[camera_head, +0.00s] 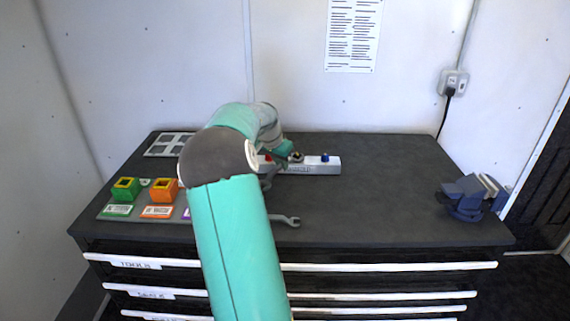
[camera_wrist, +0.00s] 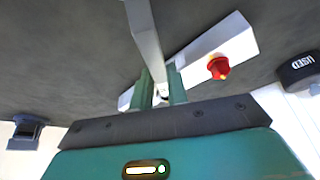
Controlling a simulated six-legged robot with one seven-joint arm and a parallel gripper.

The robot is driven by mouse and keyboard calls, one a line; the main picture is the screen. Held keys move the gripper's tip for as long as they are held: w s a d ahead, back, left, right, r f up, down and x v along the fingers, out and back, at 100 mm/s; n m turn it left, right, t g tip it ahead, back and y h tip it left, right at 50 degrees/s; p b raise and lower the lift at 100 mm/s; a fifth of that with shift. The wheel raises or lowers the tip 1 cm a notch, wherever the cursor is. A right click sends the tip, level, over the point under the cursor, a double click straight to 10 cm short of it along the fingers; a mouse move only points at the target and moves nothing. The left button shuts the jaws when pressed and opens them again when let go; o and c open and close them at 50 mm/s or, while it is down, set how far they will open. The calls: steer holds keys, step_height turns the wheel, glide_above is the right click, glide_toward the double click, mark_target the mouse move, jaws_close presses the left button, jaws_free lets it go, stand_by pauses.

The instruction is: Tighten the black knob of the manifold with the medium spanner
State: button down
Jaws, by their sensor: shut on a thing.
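The white manifold (camera_head: 325,168) lies on the dark bench top, with a red knob (camera_head: 268,158) at its left and a blue knob (camera_head: 325,157) at its right. A dark knob-like part (camera_head: 296,157) shows between them, close to my gripper (camera_head: 286,150). In the wrist view, my gripper (camera_wrist: 162,92) is shut on a grey spanner (camera_wrist: 143,32), whose shaft runs up out of the frame. Its size is hard to judge. The manifold (camera_wrist: 205,45) and red knob (camera_wrist: 218,68) show behind; the fingers and spanner hide the black knob there.
Another spanner end (camera_head: 287,220) lies near the bench's front edge. Green (camera_head: 126,189) and orange (camera_head: 160,190) holders stand at left, a grey tray (camera_head: 168,145) behind. A blue vise (camera_head: 467,198) stands at right. A block marked USED (camera_wrist: 300,68) shows in the wrist view.

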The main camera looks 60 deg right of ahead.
steer(key=shift+w+d+m+g, duration=0.25)
steer(key=shift+w+m+g, duration=0.25)
steer(key=shift+w+m, duration=0.55)
steer(key=shift+w+d+m+g, duration=0.3)
steer(key=shift+w+m, duration=0.35)
steer(key=shift+m, duration=0.3)
steer(key=shift+s, duration=0.15)
steer(key=shift+s+a+r+n+t, duration=0.1)
steer(key=shift+s+a+n+t, duration=0.3)
steer(key=shift+s+n, duration=0.4)
steer(key=shift+w+d+r, duration=0.1)
steer(key=shift+w+r, duration=0.15)
steer(key=shift+r, duration=0.2)
steer(key=shift+s+r, duration=0.1)
steer(key=shift+r, duration=2.4)
steer(key=shift+f, duration=0.1)
